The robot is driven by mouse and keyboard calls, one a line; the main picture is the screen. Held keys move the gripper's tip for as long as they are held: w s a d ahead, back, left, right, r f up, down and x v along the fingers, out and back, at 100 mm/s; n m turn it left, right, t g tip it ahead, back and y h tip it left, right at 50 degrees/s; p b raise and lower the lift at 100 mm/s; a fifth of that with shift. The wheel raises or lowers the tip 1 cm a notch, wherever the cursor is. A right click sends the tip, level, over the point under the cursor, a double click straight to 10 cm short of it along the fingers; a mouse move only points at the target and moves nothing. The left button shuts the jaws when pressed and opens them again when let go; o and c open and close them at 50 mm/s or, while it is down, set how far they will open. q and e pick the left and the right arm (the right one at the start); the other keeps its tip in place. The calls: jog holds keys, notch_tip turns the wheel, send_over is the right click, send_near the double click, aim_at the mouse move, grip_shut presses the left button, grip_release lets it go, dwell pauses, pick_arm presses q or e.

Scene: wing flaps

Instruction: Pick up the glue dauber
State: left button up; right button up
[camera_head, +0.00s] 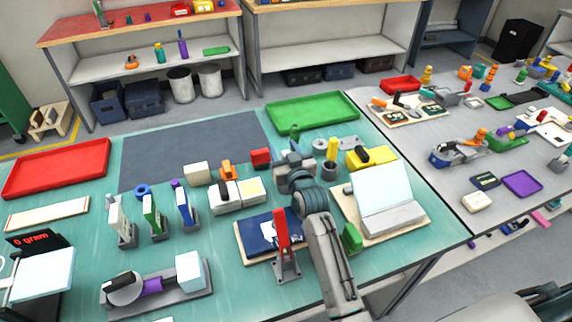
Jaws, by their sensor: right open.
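I cannot tell for sure which thing is the glue dauber. A yellow upright handle (332,150) stands in or behind a small grey holder (329,169), just right of my right gripper, and may be it. My right gripper (291,163) is over the teal table (225,262), its arm coming in from the bottom right. It is open, with nothing visible held. Its fingers are small and partly hidden by the wrist. My left gripper is not in view.
A red block (261,158) and an orange item (227,170) lie left of the gripper. A green tray (312,110) lies behind. A white slanted stand (384,197) is to the right. A red upright lever (282,238) stands in front. The dark mat (195,148) has free room.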

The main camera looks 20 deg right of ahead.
jog(key=shift+s, duration=0.1)
jog(key=shift+c, duration=0.7)
grip_shut()
jog(key=shift+r, duration=0.15)
